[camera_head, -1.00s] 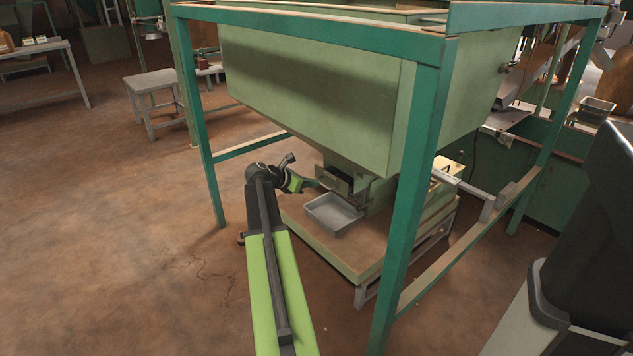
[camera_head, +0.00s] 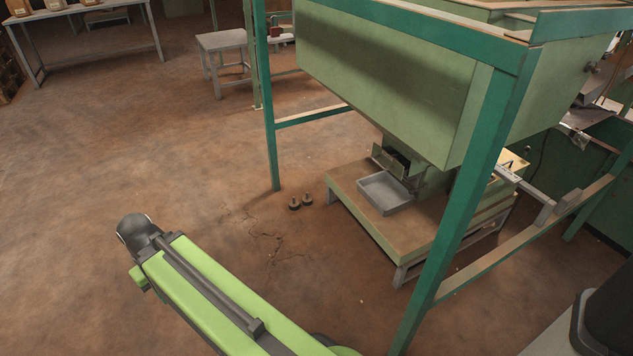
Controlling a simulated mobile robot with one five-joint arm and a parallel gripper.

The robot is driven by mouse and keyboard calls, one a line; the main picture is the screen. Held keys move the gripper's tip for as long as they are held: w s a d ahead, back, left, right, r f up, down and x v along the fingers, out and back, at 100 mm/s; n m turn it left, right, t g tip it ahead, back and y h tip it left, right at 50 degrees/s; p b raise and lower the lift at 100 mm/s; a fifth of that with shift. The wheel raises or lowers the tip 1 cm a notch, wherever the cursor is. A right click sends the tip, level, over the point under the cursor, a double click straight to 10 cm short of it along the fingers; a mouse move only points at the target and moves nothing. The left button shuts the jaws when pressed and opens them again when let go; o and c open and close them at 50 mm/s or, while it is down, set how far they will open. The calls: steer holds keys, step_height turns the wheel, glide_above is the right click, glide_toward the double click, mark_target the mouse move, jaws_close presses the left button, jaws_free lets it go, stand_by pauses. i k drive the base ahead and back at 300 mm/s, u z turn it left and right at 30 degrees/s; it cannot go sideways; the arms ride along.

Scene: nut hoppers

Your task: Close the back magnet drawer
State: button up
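A green hopper (camera_head: 390,80) hangs in a teal frame. Under it is a metal outlet housing (camera_head: 432,178) with a small boxy drawer-like part (camera_head: 392,160) on its left side, dark inside. I cannot tell for sure whether this is the back magnet drawer or how far out it stands. A shallow grey tray (camera_head: 385,193) sits just below it on the platform. My green arm reaches to the lower left, well apart from the outlet. My gripper does not show; the arm ends in view at a dark joint.
The teal frame's near post (camera_head: 470,190) stands right of the outlet. The low platform (camera_head: 370,220) carries the tray. Two small dark objects (camera_head: 300,201) lie on the floor beside it. Open floor (camera_head: 90,180) spreads left. A grey stool (camera_head: 222,45) stands behind.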

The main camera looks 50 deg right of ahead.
mark_target(394, 164)
steer(key=z, duration=0.05)
steer(key=k, duration=0.6)
steer(key=u, duration=0.15)
steer(key=i, duration=0.85)
steer(key=z, duration=0.5)
steer(key=i, duration=0.65)
steer(key=z, duration=0.35)
